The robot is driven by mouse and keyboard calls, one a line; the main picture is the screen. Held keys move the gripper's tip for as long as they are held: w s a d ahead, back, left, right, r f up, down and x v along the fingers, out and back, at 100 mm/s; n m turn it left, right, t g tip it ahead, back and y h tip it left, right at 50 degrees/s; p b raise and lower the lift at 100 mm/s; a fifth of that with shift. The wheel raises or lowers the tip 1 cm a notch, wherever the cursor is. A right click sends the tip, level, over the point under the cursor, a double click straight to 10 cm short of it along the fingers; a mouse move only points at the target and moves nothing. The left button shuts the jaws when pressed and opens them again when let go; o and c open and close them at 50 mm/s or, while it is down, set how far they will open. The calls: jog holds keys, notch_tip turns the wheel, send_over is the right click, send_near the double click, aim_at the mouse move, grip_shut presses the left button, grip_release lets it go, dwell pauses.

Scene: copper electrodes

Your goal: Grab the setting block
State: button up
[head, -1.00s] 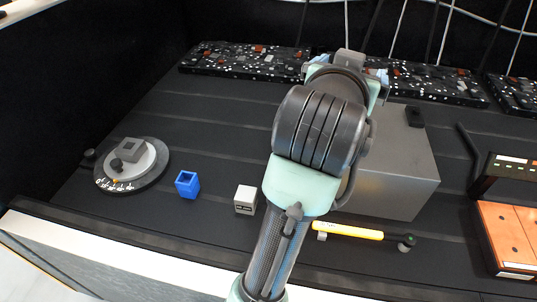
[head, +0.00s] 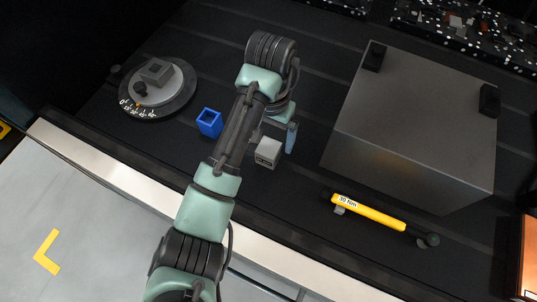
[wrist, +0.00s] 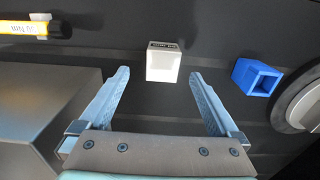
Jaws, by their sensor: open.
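The small whitish block with a dark label, likely the setting block (head: 268,152), sits on the dark bench top. In the wrist view the block (wrist: 162,66) lies ahead, centred between my fingertips. Its label is too small to read. My gripper (wrist: 158,76) is open and empty, with a finger to each side of the block in the picture. In the head view my gripper (head: 274,134) is right by the block, and my arm covers part of it. I cannot tell the exact height of the fingertips over the bench.
A blue open-topped box (head: 209,122) stands left of the block. A round dial base (head: 158,104) is farther left. A large grey metal box (head: 420,115) and a yellow-handled tool (head: 368,212) lie to the right. The bench between them is clear.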

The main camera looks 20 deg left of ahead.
aim_at(268, 146)
jog(key=shift+w+a+f+p, duration=0.15)
jog(key=shift+f+p, duration=0.15)
jog(key=shift+f, duration=1.25)
jog(key=shift+s+a+f+p, duration=0.1)
jog(key=shift+f+p, duration=0.15)
jog(key=shift+f, duration=1.3)
grip_shut()
jog(key=shift+w+r, duration=0.15)
